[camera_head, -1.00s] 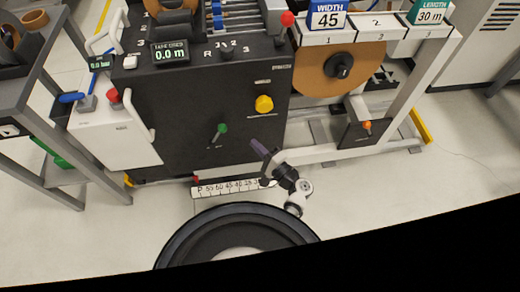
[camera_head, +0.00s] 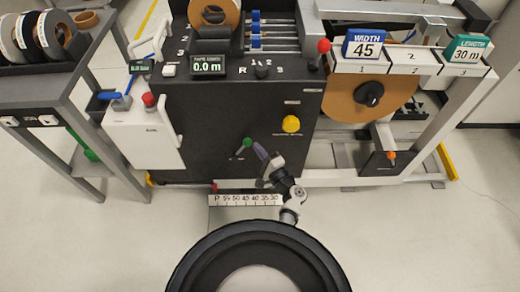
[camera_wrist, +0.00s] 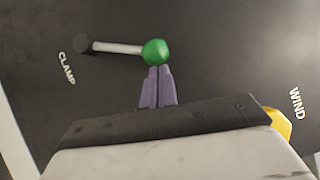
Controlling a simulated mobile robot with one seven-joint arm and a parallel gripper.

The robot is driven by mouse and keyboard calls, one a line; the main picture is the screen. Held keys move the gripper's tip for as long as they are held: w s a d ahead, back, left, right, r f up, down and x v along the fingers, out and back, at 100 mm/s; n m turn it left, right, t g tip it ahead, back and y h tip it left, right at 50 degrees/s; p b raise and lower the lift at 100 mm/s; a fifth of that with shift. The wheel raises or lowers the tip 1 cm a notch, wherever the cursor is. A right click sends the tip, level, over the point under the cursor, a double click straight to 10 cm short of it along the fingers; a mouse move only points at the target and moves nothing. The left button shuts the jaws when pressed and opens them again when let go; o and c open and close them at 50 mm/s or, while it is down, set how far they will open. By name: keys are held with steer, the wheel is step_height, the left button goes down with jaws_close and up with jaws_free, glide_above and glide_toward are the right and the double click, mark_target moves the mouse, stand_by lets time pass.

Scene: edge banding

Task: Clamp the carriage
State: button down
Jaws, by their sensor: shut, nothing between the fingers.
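The clamp lever shows in the wrist view with a green ball knob (camera_wrist: 155,52) on a pale rod that runs left to a dark pivot (camera_wrist: 84,43), beside the word CLAMP. My gripper (camera_wrist: 157,74) has its purple fingers together, with the tips at the lower edge of the green knob; I cannot tell if they touch it. In the head view the green knob (camera_head: 247,142) is on the black front panel, just left of my gripper (camera_head: 261,152). The carriage is not clearly identifiable.
A yellow knob (camera_head: 291,124) is to the right on the panel. A scale strip (camera_head: 245,199) runs low across the front. A large tape roll (camera_head: 357,94) hangs at right. A white box (camera_head: 146,137) with a red button is at left. The floor in front is open.

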steer(key=shift+r, duration=0.1)
steer(key=shift+a+r+n+g+p, duration=0.6)
steer(key=shift+a+r+n+p, duration=0.1)
steer(key=shift+a+r+n, duration=0.15)
steer(key=a+r+n+g+h+p, duration=0.2)
steer(key=a+n+p, duration=0.4)
steer(key=a, duration=0.4)
steer(key=shift+a+g+h+p, duration=0.15)
steer(key=shift+g+h+p, duration=0.45)
steer(key=shift+h, duration=0.7)
steer(key=shift+a, duration=0.1)
